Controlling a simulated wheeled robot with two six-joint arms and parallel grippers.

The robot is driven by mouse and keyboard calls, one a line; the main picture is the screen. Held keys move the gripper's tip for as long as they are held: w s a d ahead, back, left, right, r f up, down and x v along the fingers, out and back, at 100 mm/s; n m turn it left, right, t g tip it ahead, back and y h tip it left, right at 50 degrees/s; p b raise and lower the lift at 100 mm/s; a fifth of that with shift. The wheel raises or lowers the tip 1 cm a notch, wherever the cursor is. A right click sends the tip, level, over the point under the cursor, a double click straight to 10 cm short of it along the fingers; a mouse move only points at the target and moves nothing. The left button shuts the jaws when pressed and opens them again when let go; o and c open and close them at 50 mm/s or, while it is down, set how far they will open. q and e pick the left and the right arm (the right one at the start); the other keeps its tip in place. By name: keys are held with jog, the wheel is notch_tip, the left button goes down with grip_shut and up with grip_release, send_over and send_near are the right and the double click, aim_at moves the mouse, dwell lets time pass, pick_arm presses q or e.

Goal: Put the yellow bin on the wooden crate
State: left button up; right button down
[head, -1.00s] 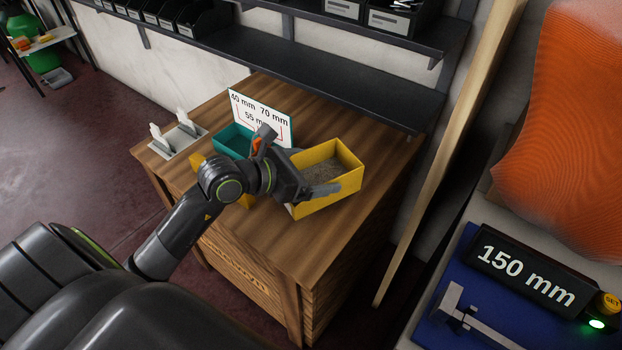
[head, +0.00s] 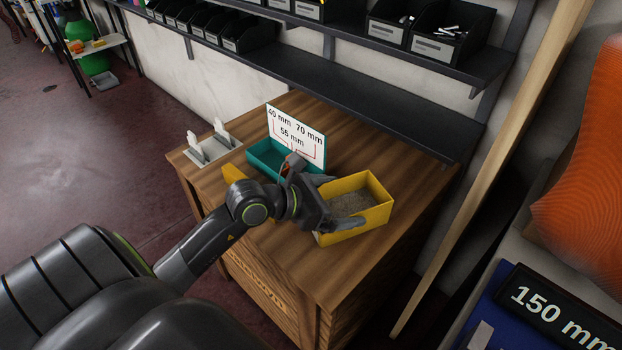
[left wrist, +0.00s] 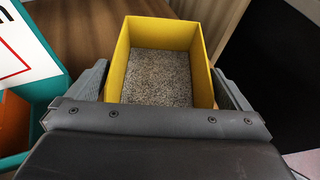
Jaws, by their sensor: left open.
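A yellow bin (head: 362,222) with grey granular contents stands on the top of the wooden crate (head: 418,185), at its right part. My left gripper (head: 332,204) is open at the bin's near left end. In the left wrist view the yellow bin (left wrist: 119,62) lies between the two spread fingers (left wrist: 160,88), one along each side. I see a small gap at the right finger; contact on the left is unclear. Another yellow piece (head: 233,172) shows behind my left arm, mostly hidden. My right gripper is out of view.
A teal bin (head: 262,160) and a white sign with measures (head: 297,132) stand left of the yellow bin. A white holder (head: 212,152) sits at the crate's left corner. A dark shelf (head: 330,90) runs behind. A wooden plank (head: 490,160) leans at right.

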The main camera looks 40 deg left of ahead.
pick_arm(q)
jog(key=p+v, duration=0.3)
jog(key=v, duration=0.7)
jog(key=shift+s+a+r+p, duration=0.2)
jog(key=shift+s+p, duration=0.15)
jog(key=shift+p, duration=0.05)
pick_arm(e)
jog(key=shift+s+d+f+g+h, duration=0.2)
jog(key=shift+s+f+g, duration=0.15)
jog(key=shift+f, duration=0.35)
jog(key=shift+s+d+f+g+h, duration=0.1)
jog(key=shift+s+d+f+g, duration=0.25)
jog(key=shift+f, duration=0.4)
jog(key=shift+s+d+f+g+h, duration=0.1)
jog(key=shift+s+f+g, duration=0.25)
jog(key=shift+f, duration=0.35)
